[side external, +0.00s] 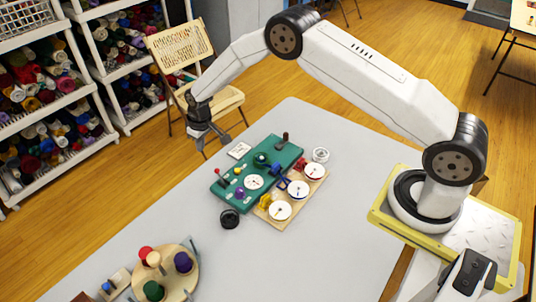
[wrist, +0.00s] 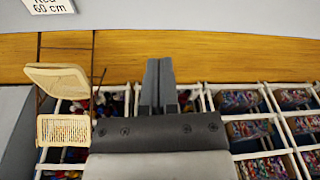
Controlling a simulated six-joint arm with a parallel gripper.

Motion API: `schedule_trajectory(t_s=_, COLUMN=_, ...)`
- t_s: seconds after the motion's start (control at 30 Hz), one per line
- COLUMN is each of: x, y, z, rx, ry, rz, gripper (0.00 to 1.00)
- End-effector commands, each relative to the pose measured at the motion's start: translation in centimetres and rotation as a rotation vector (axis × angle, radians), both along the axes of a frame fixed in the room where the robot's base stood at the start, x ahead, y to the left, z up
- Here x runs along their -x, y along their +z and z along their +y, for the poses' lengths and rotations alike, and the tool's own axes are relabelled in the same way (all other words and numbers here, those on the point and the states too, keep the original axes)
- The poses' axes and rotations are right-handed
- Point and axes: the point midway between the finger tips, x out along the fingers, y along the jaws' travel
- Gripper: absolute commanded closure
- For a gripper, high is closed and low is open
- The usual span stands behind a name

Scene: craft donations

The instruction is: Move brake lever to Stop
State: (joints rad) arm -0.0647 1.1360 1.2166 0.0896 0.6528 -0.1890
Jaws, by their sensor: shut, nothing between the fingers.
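A green control board (side external: 233,198) lies on the grey table. A dark upright lever (side external: 285,138) stands at its far right corner, and a thin lever with a red knob (side external: 217,171) is at its left side. No label is readable, so I cannot tell which one is the brake lever or where Stop is. My gripper (side external: 214,146) is above the table's far edge, left of and apart from the board. In the wrist view its fingers (wrist: 158,68) are together and empty. The board is not in the wrist view.
A wooden board with white dials (side external: 280,211) adjoins the green board. A black knob (side external: 230,219), a white ring (side external: 321,155) and a white card (side external: 239,150) lie nearby. A round peg tray (side external: 177,278) is at the front left. A folding chair (side external: 180,48) stands beyond the table.

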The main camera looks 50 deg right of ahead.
Motion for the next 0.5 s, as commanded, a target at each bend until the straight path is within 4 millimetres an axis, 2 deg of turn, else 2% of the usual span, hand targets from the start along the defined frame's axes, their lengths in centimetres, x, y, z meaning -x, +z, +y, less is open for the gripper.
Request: schedule_trajectory(t_s=0.5, x=-0.7, y=-5.8, z=0.4, rx=0.0, ry=0.0, rz=0.002, gripper=1.0)
